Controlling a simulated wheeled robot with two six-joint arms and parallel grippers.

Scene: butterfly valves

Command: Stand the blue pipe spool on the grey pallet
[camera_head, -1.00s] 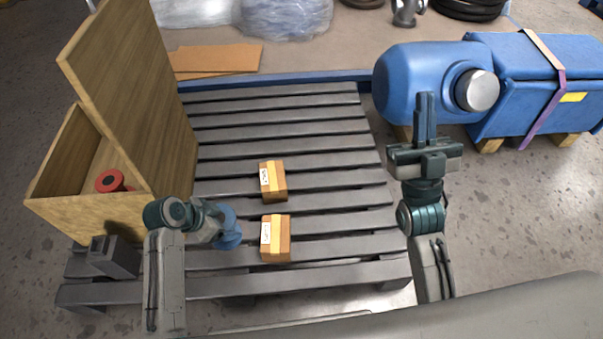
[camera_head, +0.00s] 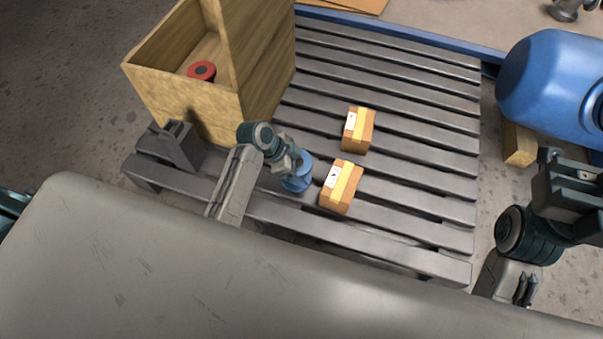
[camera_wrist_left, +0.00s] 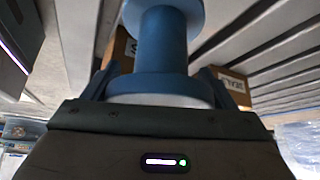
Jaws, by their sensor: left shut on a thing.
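The blue pipe spool (camera_head: 297,180) is in my left gripper (camera_head: 290,164), over the front part of the grey slatted pallet (camera_head: 405,232). In the left wrist view the spool (camera_wrist_left: 161,42) shows a flange at each end of a narrower pipe. The left gripper's fingers (camera_wrist_left: 157,84) are shut on it, one on each side of the nearer flange. The spool looks roughly upright in the head view; I cannot tell whether it touches the slats. My right gripper (camera_head: 568,182) is at the right edge, partly cut off, and its jaw opening is unclear.
Two cardboard boxes (camera_head: 341,187) (camera_head: 358,130) stand on the pallet just right of the spool. An open wooden crate (camera_head: 205,112) with a red flanged part (camera_head: 201,71) stands at the left. A blue tank (camera_head: 552,85) is right of the pallet. Slats behind and right of the boxes are clear.

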